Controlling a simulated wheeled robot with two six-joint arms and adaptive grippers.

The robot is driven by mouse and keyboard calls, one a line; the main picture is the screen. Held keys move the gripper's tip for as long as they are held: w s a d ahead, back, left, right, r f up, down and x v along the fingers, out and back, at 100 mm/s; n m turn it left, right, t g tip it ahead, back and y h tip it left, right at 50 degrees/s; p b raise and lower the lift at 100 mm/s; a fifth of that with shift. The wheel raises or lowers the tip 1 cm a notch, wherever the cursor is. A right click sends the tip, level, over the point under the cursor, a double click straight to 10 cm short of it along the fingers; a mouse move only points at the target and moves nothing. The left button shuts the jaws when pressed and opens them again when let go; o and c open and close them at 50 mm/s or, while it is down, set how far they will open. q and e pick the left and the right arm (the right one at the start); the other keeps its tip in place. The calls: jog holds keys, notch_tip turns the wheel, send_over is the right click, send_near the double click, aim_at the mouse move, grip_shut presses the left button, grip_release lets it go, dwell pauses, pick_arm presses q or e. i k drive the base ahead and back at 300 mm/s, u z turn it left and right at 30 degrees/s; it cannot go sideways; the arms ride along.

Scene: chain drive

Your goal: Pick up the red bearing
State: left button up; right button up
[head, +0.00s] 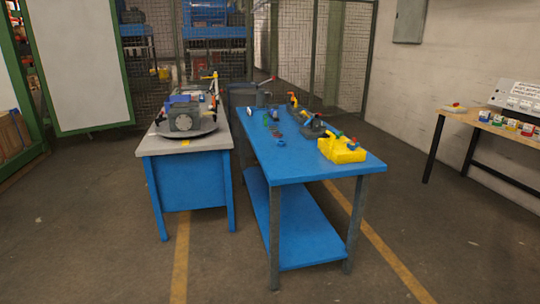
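No red bearing can be made out with certainty. A row of small dark-reddish parts (276,129) lies on the blue workbench (310,170), too small to identify. A yellow holder (342,153) on the bench's right side carries small items with blue and red tops. A small blue ring-like part (281,143) and a small green part (265,120) lie near the reddish parts. Neither of my grippers is in view.
A grey-topped blue table (165,144) on the left carries a grey machine (186,118) on a round plate. Dark tools (312,129) lie on the workbench. A side table (464,117) with coloured blocks stands at right. The near floor is clear.

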aim_at(275, 134)
jog(key=i, duration=1.9)
jog(key=z, duration=0.05)
